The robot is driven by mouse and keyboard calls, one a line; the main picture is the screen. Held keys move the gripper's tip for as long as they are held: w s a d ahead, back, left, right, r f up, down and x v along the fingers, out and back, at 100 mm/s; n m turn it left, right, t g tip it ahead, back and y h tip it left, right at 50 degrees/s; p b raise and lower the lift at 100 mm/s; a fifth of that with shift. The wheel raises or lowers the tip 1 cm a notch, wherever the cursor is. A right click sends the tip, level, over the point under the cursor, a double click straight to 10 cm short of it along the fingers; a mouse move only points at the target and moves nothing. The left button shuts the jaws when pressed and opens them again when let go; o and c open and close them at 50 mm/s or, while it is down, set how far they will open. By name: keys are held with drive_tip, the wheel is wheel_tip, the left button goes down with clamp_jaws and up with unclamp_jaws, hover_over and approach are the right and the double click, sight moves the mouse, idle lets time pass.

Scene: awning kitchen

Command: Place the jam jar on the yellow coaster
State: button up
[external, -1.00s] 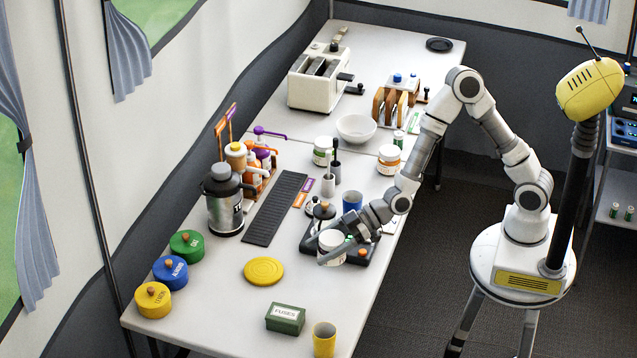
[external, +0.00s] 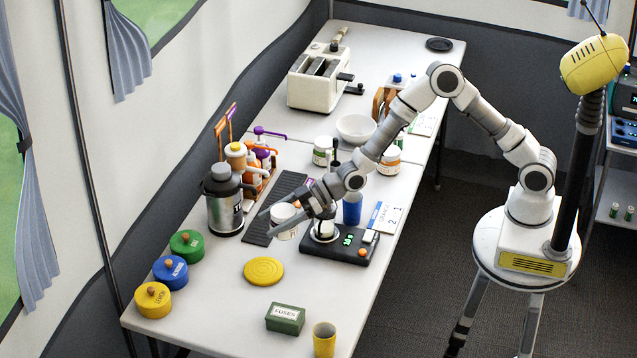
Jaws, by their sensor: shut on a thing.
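My gripper (external: 283,213) is shut on a white jar (external: 284,221), held above the table between the dark slatted mat and the black device. The side of the jar facing the camera looks plain white, and my fingers cover part of it. The yellow coaster (external: 263,271) lies flat and bare on the table, below and a little left of the held jar in the picture. Two other white jars stand farther back, one with a green label (external: 323,151) and one with an orange label (external: 389,160).
A black device with a green display (external: 362,257) stands right of the jar. A dark slatted mat (external: 262,226) and a steel flask (external: 223,212) are left. Round tins, including a green one (external: 187,245), line the left edge. A green box (external: 285,318) and yellow cup (external: 324,338) stand in front.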

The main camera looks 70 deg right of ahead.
drive_tip(key=w+a+p, duration=0.2)
drive_tip(key=w+a, duration=0.1)
drive_tip(key=w, duration=0.1)
hover_over(254, 271)
wheel_tip(254, 271, down, 10)
drive_tip(key=shift+a+f+b, duration=0.15)
drive_tip(key=shift+f+b, duration=0.05)
drive_tip(key=shift+b, duration=0.2)
drive_tip(key=shift+f, duration=0.2)
drive_tip(key=o, duration=1.5)
drive_tip(key=shift+h, duration=0.3)
